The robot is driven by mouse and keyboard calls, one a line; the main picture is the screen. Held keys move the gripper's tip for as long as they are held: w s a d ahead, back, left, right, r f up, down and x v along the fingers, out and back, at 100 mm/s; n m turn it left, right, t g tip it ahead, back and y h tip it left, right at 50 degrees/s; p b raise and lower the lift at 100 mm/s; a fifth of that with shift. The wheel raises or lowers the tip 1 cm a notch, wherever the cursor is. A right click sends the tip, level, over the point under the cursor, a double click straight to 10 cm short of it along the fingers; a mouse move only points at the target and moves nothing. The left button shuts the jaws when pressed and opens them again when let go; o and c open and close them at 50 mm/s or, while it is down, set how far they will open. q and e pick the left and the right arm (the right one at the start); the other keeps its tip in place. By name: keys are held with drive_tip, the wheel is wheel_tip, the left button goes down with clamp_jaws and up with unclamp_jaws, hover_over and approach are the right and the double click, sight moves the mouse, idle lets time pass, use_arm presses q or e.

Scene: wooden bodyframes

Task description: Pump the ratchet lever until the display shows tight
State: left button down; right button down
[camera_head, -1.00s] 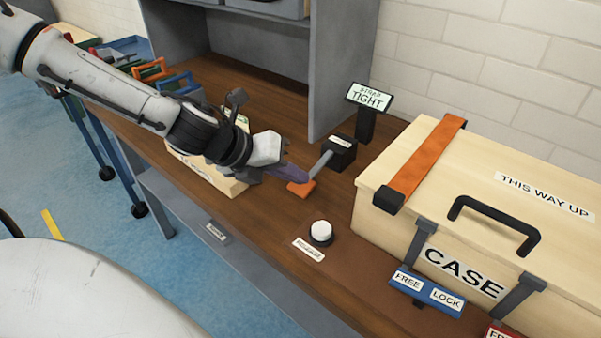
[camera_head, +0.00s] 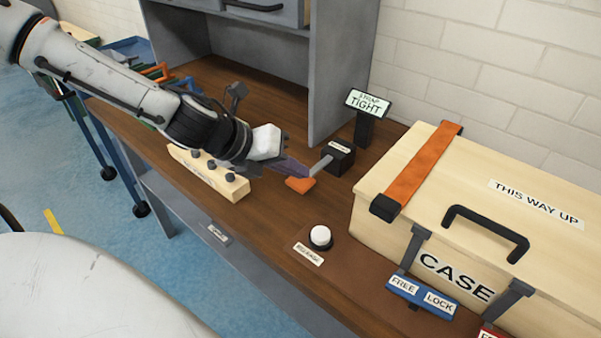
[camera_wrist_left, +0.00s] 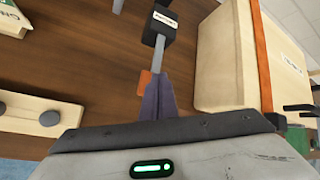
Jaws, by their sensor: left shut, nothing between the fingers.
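The ratchet is a black block (camera_head: 339,157) on the wooden bench, with a grey lever (camera_head: 320,167) ending in an orange handle (camera_head: 300,185). The display (camera_head: 367,102) on a black post behind it reads "TIGHT" under a smaller line of text. My left gripper (camera_head: 301,169) is shut and empty, with its purple fingers right by the lever just above the orange handle. In the left wrist view the fingertips (camera_wrist_left: 157,92) overlap the lower end of the lever, and the orange handle (camera_wrist_left: 145,82) shows at their left; I cannot tell whether they touch. My right gripper is not in view.
A wooden case (camera_head: 375,220) with an orange strap (camera_head: 420,172) stands at the right. A white button (camera_head: 320,235) with a label sits in front of the ratchet. A wooden block with dark knobs (camera_head: 236,190) lies below my left arm. A grey shelf (camera_head: 335,75) stands behind.

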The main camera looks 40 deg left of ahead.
use_arm(q)
drive_tip(key=shift+r+p, duration=0.45)
drive_tip(key=shift+r, duration=0.3)
wheel_tip(320, 180, up, 5)
drive_tip(key=p, duration=0.4)
idle(0.5)
